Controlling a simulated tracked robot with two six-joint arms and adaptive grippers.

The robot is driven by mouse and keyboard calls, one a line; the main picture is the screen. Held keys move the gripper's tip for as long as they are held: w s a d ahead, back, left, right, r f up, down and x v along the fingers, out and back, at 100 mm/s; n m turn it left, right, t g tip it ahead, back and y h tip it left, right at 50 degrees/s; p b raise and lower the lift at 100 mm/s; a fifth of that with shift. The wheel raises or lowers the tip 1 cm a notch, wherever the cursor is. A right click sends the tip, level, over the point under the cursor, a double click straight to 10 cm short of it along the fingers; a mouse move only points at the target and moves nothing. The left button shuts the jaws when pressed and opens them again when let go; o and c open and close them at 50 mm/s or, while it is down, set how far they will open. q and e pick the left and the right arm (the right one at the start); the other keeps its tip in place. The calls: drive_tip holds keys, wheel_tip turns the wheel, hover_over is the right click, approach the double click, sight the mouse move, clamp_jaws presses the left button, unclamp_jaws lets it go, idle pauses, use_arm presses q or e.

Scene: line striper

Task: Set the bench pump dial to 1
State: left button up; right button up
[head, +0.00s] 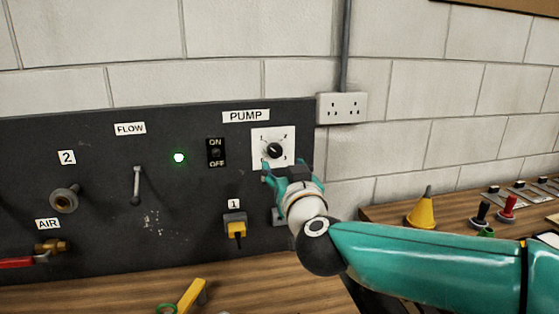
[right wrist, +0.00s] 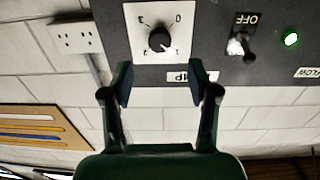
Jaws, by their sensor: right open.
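The pump dial (head: 274,150) is a black round knob on a white square plate under the PUMP label (head: 246,116) on the dark panel. In the right wrist view the dial (right wrist: 160,40) shows upside down, with a 3 and a 0 on its plate; I cannot tell surely which number its pointer faces. My right gripper (head: 287,168) is just below and in front of the dial in the head view. In the right wrist view the gripper (right wrist: 160,82) is open and empty, its fingers apart and short of the knob. My left gripper is not in view.
An ON/OFF switch (head: 216,153) and a lit green lamp (head: 179,158) are left of the dial. A FLOW lever (head: 137,186) and a yellow plug (head: 236,228) are also on the panel. A socket (head: 342,107) is on the wall; a yellow cone (head: 421,210) stands right.

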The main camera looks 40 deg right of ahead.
drive_tip(key=v, duration=0.3)
drive_tip(key=shift+s+a, duration=0.15)
drive_tip(key=shift+s, duration=0.15)
idle(0.3)
